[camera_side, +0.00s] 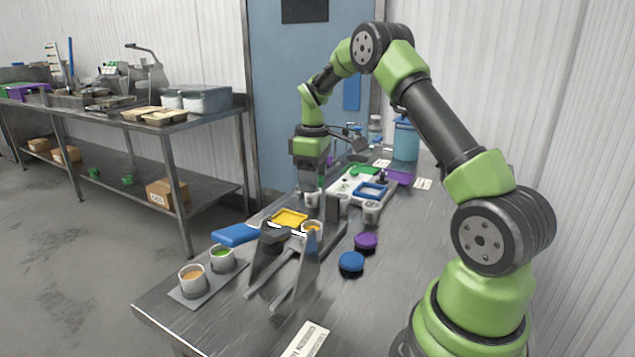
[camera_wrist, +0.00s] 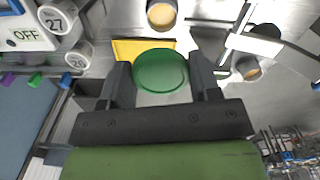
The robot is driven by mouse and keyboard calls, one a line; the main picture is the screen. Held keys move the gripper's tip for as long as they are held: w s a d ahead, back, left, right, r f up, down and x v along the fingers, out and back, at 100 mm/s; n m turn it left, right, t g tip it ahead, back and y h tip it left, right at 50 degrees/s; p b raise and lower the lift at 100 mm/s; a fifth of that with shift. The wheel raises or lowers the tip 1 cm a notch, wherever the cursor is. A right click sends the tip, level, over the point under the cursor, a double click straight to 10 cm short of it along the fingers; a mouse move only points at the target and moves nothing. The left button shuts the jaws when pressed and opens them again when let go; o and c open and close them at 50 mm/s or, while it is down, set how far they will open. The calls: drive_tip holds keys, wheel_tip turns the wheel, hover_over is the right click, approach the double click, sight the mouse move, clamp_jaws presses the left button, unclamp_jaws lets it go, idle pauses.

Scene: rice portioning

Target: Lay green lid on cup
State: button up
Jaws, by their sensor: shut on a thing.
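My gripper (camera_wrist: 162,80) is shut on the round, translucent green lid (camera_wrist: 161,71), which lies flat between its two fingers in the wrist view. In the side view my gripper (camera_side: 311,190) points down beyond the yellow tray; I cannot make out the lid there. A cup with tan filling (camera_wrist: 161,14) is at the top of the wrist view, apart from the lid. Another filled cup (camera_wrist: 248,68) is to the right, by a metal stand. In the side view a cup (camera_side: 311,230) is at the stand. Which cup the task means is unclear.
A yellow tray (camera_side: 290,218) lies beside the metal stand (camera_side: 283,265). Cups with orange (camera_side: 193,279) and green (camera_side: 222,258) filling stand at the front left. Blue (camera_side: 351,263) and purple (camera_side: 366,241) round pieces lie right of the stand. The right-front tabletop is mostly clear.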

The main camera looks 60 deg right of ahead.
drive_tip(key=shift+s+a+f, duration=0.1)
drive_tip(key=shift+f, duration=4.45)
drive_tip(key=shift+f, duration=0.65)
drive_tip(key=o, duration=1.2)
drive_tip(key=shift+r, duration=3.5)
